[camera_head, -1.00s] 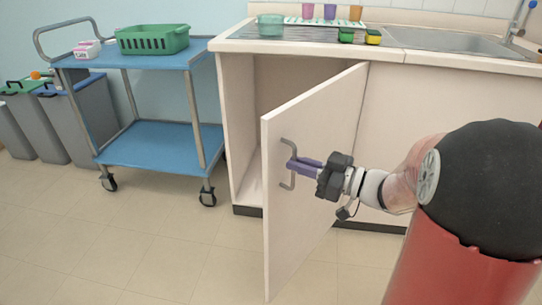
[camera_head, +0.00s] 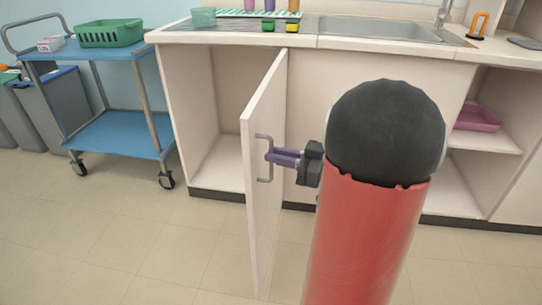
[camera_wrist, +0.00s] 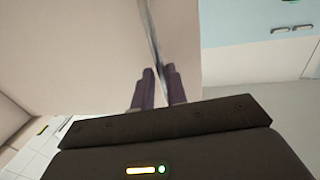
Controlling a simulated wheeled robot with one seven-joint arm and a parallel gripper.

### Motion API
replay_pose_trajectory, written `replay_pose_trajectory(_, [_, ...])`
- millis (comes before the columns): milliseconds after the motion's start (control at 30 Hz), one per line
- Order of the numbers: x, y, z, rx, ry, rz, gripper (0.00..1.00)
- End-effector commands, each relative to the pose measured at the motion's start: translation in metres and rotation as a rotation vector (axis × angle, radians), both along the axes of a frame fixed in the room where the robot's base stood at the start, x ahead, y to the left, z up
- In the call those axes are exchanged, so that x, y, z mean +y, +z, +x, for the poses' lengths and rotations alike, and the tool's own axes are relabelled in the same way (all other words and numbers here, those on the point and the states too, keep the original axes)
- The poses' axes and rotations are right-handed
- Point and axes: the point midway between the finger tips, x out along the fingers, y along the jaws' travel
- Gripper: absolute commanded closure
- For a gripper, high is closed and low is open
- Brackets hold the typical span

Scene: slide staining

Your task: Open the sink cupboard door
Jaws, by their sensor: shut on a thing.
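The sink cupboard door (camera_head: 262,215) is a pale panel standing wide open, roughly edge-on to the head camera, hinged at its right side. Its grey bar handle (camera_head: 260,165) is on the face turned toward my arm. My gripper (camera_head: 270,156) has purple fingers and is shut on the handle. In the wrist view the handle bar (camera_wrist: 152,35) runs between the purple fingers (camera_wrist: 158,78). The open cupboard interior (camera_head: 217,135) shows to the left of the door and looks empty. My arm hides part of the cabinet front right of the door.
A blue trolley (camera_head: 117,133) with a green basket (camera_head: 109,33) stands left of the cupboard. The counter (camera_head: 300,42) holds a sink (camera_head: 385,30), cups and sponges. A pink tray (camera_head: 477,118) lies on an open shelf at right. The floor (camera_head: 130,235) before the door is clear.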

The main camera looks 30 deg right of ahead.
Motion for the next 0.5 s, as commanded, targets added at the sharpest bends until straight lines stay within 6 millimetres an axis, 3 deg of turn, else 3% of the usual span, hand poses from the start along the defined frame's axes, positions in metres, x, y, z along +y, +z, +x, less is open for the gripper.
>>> replay_pose_trajectory(33, [-0.0124, 0.0027, 0.0043, -0.007, -0.041, -0.009, 1.0])
replay_pose_trajectory(367, [-0.0125, 0.0027, 0.0042, -0.007, -0.039, -0.009, 1.0])
replay_pose_trajectory(400, [-0.0125, 0.0027, 0.0042, -0.007, -0.039, -0.009, 0.84])
replay_pose_trajectory(500, [-0.0117, 0.0027, 0.0042, -0.007, -0.037, -0.009, 0.71])
